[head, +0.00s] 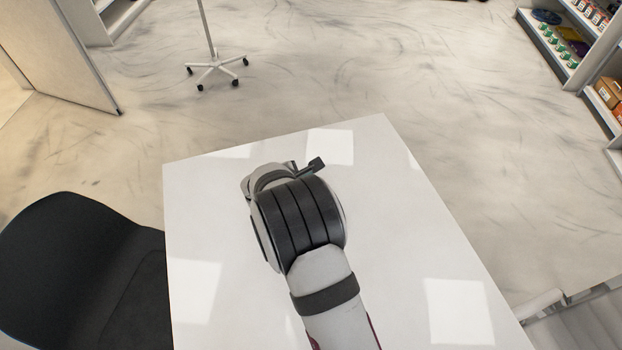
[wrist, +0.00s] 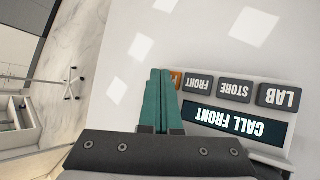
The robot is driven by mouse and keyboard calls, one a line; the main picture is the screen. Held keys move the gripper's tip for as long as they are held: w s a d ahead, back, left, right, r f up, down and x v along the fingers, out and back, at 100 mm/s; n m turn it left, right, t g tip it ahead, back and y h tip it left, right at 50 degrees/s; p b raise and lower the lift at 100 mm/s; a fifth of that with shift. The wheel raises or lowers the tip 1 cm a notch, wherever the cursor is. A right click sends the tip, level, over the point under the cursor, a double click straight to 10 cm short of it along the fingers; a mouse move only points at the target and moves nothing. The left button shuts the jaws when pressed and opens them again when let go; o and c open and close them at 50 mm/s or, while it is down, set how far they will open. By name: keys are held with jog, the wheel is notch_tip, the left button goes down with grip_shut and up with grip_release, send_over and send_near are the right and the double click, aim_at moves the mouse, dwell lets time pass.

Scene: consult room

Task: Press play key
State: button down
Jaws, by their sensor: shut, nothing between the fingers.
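In the wrist view a light panel (wrist: 270,152) carries a dark display (wrist: 237,124) reading "CALL FRONT", upside down. Beside it is a row of grey keys: LAB (wrist: 279,96), STORE (wrist: 235,91) and FRONT (wrist: 198,84). An orange key (wrist: 176,78) at the row's left end is partly hidden by my fingers; its marking is unreadable, and no key reads as play. My gripper (wrist: 160,72) has teal fingers, shut and empty, their tips beside the orange key. I cannot tell whether they touch it. In the head view my arm hides the panel and the gripper.
The white table (head: 420,220) is otherwise bare around my arm. A black chair (head: 75,265) stands at its left. A wheeled stand (head: 215,68) is on the floor beyond, and stocked shelves (head: 548,40) are at the upper right.

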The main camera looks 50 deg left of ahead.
jog(key=shift+r, duration=0.8)
jog(key=shift+r, duration=2.55)
